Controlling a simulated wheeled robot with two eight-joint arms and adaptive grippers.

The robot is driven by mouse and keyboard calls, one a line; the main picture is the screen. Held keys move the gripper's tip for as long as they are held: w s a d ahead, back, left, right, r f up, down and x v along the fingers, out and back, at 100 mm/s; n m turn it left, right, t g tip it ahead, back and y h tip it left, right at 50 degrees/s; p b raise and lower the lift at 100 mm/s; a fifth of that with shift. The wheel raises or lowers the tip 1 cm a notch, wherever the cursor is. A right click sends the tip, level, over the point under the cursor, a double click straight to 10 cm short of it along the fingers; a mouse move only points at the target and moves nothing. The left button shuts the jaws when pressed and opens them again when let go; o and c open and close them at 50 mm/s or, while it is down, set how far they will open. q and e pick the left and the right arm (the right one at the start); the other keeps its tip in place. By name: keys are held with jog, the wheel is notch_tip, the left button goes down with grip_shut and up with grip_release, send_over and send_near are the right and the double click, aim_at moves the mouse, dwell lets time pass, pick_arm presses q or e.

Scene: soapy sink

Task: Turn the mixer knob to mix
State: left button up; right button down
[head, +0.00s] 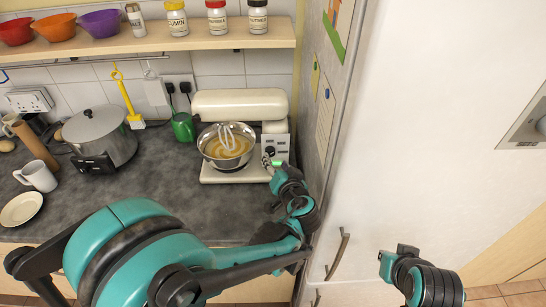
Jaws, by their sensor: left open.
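The cream stand mixer (240,103) stands on the dark worktop against the tiled wall. Its metal bowl (212,160) holds a yellowish mixture, with the whisk (227,137) down in it. The dark mixer knob (269,150) is on the pale panel at the mixer's right side. My left gripper (272,163) is open at the front of this panel, just below the knob. I cannot tell whether it touches the knob. A green glow shows at its tips. Part of my right arm's end (400,264) shows at the lower right, away from the mixer.
A tall cabinet side (325,100) stands close to the right of the mixer. A green mug (184,127) is left of the bowl. A pot (100,135), a white mug (38,176) and a plate (21,209) are farther left. A shelf (160,40) with jars runs above.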

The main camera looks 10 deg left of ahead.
pick_arm(q)
jog(key=v, duration=0.5)
jog(key=shift+s+d+r, duration=0.15)
jog(key=shift+s+d, duration=0.05)
jog(key=shift+s, duration=0.1)
jog(key=s+a+f+g+h, duration=0.3)
jog(key=s+a+f+g, duration=0.15)
jog(key=s+a, duration=0.35)
jog(key=s+d+n+h, duration=0.1)
jog(key=s+h, duration=0.2)
jog(key=s, duration=0.5)
jog(key=shift+d+f+g+h+b, duration=0.15)
jog(key=shift+d+g+h+b, duration=0.15)
jog(key=shift+d+g+b, duration=0.15)
